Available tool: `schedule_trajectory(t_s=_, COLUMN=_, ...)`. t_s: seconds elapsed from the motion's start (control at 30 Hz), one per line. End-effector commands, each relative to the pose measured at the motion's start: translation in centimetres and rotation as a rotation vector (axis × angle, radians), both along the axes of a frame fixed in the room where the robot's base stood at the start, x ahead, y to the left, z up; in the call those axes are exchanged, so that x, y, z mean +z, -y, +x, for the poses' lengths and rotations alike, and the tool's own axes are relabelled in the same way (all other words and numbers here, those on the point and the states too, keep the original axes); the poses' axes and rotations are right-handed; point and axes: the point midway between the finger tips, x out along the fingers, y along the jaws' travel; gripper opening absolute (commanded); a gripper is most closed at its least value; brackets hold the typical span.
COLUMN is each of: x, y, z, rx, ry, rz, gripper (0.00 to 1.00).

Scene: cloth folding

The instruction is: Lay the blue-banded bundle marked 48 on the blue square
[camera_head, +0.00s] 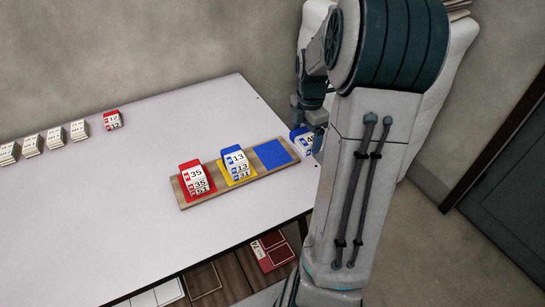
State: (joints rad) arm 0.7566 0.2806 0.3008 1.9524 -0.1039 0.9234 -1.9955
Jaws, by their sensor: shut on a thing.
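The blue-banded bundle (305,144) is a white block with a blue band and a number that begins with 4; the rest is hidden by my arm. My gripper (314,128) is shut on it, near the right edge of the table, just right of the blue square. Its fingertips are small and partly hidden behind my arm. The blue square (271,154) is bare, at the right end of a wooden board (222,186). I cannot tell whether the bundle touches the table.
On the board, a bundle marked 35 (197,176) stands on the red square and a bundle marked 13 (236,162) on the yellow square. A red-banded bundle (112,120) and several pale bundles (55,137) line the table's (130,200) far left. The table's front left is clear.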

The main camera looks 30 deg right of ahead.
Motion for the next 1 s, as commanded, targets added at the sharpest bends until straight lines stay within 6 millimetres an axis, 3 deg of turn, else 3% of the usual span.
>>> schedule_trajectory(t_s=0.17, x=-1.4, y=-1.0, z=1.9, rx=0.021, ry=-0.001, rz=0.003, gripper=0.58)
schedule_trajectory(t_s=0.4, x=-4.7, y=-3.6, z=6.8, rx=0.02, ry=-0.002, rz=0.003, gripper=0.58)
schedule_trajectory(t_s=0.6, x=-6.5, y=-5.0, z=9.6, rx=0.017, ry=0.0, rz=0.001, gripper=0.58)
schedule_trajectory(t_s=0.8, x=-7.5, y=-5.3, z=10.2, rx=0.013, ry=-0.001, rz=0.0, gripper=0.58)
schedule_trajectory(t_s=1.0, x=-10.4, y=-5.4, z=10.2, rx=0.016, ry=-0.002, rz=0.001, gripper=0.58)
